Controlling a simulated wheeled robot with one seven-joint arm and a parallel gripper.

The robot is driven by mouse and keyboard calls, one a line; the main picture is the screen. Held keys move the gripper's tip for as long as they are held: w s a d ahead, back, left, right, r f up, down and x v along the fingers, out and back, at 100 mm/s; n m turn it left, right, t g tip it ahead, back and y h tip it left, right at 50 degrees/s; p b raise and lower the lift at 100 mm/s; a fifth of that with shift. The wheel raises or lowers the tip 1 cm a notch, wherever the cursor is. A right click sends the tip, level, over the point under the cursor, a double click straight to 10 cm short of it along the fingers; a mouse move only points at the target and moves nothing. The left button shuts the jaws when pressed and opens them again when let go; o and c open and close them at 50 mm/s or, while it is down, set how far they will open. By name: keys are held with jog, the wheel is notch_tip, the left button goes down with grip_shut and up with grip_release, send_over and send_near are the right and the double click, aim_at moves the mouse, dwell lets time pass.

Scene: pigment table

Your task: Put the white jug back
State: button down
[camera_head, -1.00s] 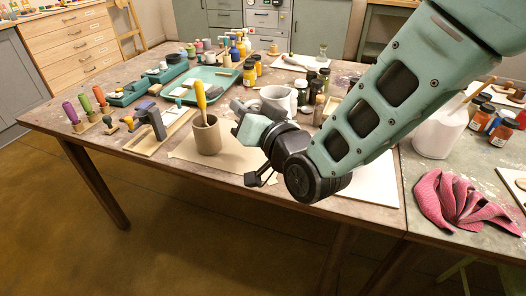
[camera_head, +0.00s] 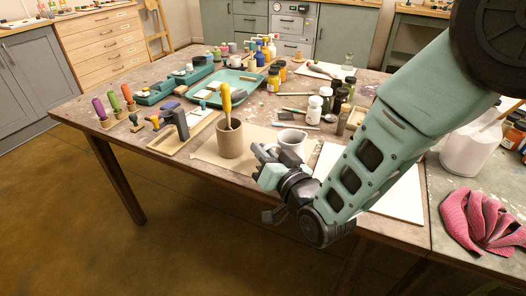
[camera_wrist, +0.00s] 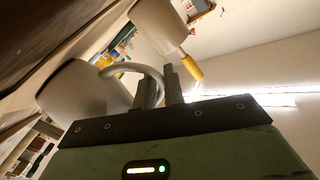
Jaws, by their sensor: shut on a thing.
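The white jug (camera_head: 292,140) is over the brown paper sheet (camera_head: 208,152), just right of the clay-coloured pot (camera_head: 229,140) with the yellow-handled tool in it. My gripper (camera_head: 268,156) is at the jug's near left side, shut on its handle. In the wrist view the jug's body (camera_wrist: 80,92) is at left, and its curved handle (camera_wrist: 130,68) runs between my two fingers (camera_wrist: 163,88). The jug looks about upright in the head view. I cannot tell whether its base touches the paper.
Several dark jars (camera_head: 340,100) and a white bottle (camera_head: 313,110) stand behind the jug. A white board (camera_head: 400,195) lies right of it, partly behind my arm. A teal tray (camera_head: 222,90) lies at the back left. A white container (camera_head: 468,150) and pink cloth (camera_head: 482,220) are at right.

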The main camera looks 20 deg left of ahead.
jog(key=shift+f, duration=0.15)
jog(key=c, duration=1.5)
grip_release()
jog(key=shift+s+d+r, duration=0.1)
jog(key=shift+d+r, duration=0.05)
jog(key=shift+r, duration=0.05)
jog(key=b+v, duration=0.1)
jog(key=v, duration=1)
jog(key=shift+s+d, duration=0.2)
jog(key=shift+d, duration=0.1)
jog(key=shift+r, duration=0.1)
